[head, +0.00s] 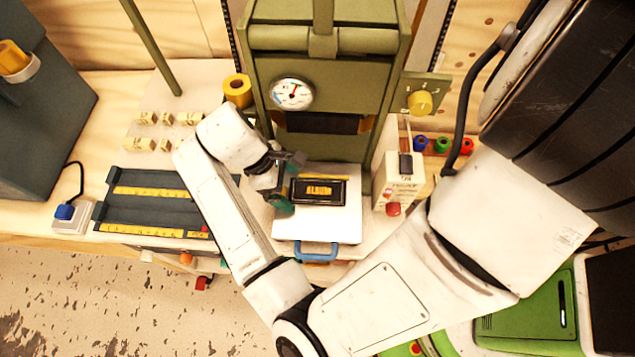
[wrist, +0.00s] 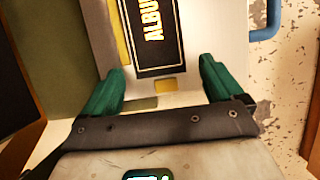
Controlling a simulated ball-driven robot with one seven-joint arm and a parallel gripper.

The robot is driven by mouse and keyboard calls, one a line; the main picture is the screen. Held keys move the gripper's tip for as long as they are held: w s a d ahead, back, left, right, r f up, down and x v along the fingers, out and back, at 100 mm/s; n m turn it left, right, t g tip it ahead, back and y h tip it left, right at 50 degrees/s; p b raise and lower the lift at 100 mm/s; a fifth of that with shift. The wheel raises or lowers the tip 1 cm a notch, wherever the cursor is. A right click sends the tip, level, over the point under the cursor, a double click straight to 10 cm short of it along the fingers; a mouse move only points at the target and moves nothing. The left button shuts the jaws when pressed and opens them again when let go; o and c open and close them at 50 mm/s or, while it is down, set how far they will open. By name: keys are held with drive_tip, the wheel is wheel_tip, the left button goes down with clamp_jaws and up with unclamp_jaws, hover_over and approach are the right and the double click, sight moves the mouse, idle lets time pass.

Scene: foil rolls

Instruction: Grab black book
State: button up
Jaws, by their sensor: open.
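The black book (head: 318,191), with a gold border and "ALBUM" on its cover, lies flat on a white tray (head: 336,230) in the head view. It also shows in the wrist view (wrist: 152,45), where its near end lies ahead of and between my fingertips. My gripper (head: 289,182) is at the book's left side in the head view, open, with nothing between its fingers. In the wrist view the gripper's (wrist: 160,85) two green fingers are spread wider than the book. The book's far end is cut off in the wrist view.
A green press frame with a gauge (head: 292,94) stands behind the tray. A small white box with a red knob (head: 399,182) is close on the right. A dark panel with yellow rulers (head: 150,208) lies on the left. The tray has a blue handle (head: 318,257) at the bench's front edge.

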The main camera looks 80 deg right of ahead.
drive_tip(key=shift+s+f, duration=0.15)
drive_tip(key=shift+f, duration=0.2)
drive_tip(key=shift+c, duration=0.2)
drive_tip(key=c, duration=1.2)
drive_tip(key=shift+r, duration=0.15)
drive_tip(key=shift+c, duration=0.2)
